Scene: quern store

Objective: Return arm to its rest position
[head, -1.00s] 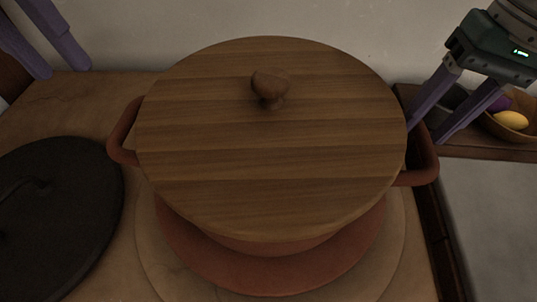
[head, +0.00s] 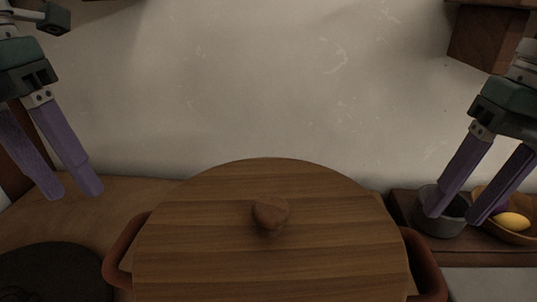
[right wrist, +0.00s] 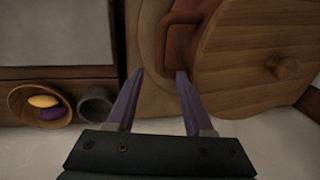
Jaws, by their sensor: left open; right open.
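My left gripper (head: 78,194) is at the upper left of the head view, open and empty, its purple fingers above the back left of the wooden counter. My right gripper (head: 453,219) is at the right of the head view, open and empty, its fingers in front of a grey cup. In the right wrist view its two fingers (right wrist: 160,72) stand apart with nothing between them. A terracotta pot (head: 119,262) with side handles stands on the counter, covered by a round striped wooden lid (head: 200,240) with a knob (head: 270,212). Neither gripper touches the pot or lid.
A black round lid (head: 50,275) lies at the lower left. On the right, a dark shelf (head: 490,248) holds the grey cup (head: 440,226) and a wooden bowl (right wrist: 24,114) with yellow and purple items. A wooden block (head: 485,40) is fixed high on the wall. The space above the pot is free.

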